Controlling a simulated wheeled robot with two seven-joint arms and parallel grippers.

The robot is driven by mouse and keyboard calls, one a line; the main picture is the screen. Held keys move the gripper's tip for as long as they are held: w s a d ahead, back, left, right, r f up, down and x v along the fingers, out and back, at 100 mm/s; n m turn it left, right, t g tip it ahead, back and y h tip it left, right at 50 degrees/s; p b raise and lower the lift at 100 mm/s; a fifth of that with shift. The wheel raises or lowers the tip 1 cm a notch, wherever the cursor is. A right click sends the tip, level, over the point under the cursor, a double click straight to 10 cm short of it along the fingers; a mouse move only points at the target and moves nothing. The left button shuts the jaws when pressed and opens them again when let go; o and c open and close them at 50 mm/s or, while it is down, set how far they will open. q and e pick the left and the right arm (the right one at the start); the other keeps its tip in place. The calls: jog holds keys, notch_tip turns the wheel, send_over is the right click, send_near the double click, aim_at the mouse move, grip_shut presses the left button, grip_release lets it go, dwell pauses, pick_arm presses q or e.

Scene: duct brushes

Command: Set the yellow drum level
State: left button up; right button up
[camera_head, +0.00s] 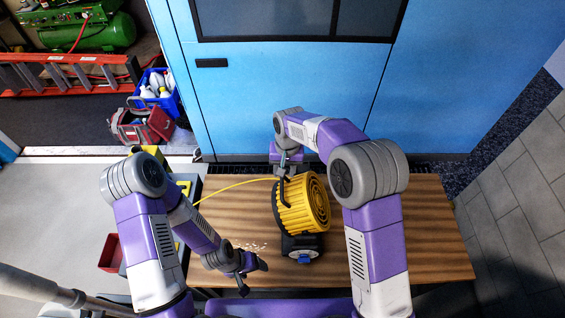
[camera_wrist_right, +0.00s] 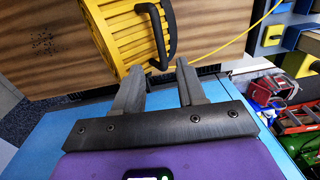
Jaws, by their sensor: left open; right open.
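The yellow drum (camera_head: 300,206) has a ribbed side and a round slotted face. It sits tilted above a dark base (camera_head: 302,243) with a blue knob on the wooden table. A black handle (camera_wrist_right: 163,32) stands out from the drum's side. My right gripper (camera_wrist_right: 158,72) is open, with its fingertips close to the handle and the drum (camera_wrist_right: 125,35); whether they touch it I cannot tell. In the head view my right gripper (camera_head: 287,172) is at the drum's far side, partly hidden. My left gripper (camera_head: 255,275) is open and empty near the table's front edge, left of the base.
A yellow cable (camera_head: 228,186) runs left from the drum. Pale crumbs (camera_head: 255,246) lie on the wooden table (camera_head: 425,235), whose right part is clear. A blue cabinet (camera_head: 270,90) stands behind the table. A red bin (camera_head: 110,253) is at the left.

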aim_at(282, 184)
jog(key=shift+w+f, duration=0.2)
jog(key=shift+w, duration=0.1)
jog(key=shift+f, duration=0.35)
jog(key=f, duration=0.6)
jog(key=shift+s+a+f, duration=0.15)
jog(key=shift+s+a, duration=0.1)
grip_shut()
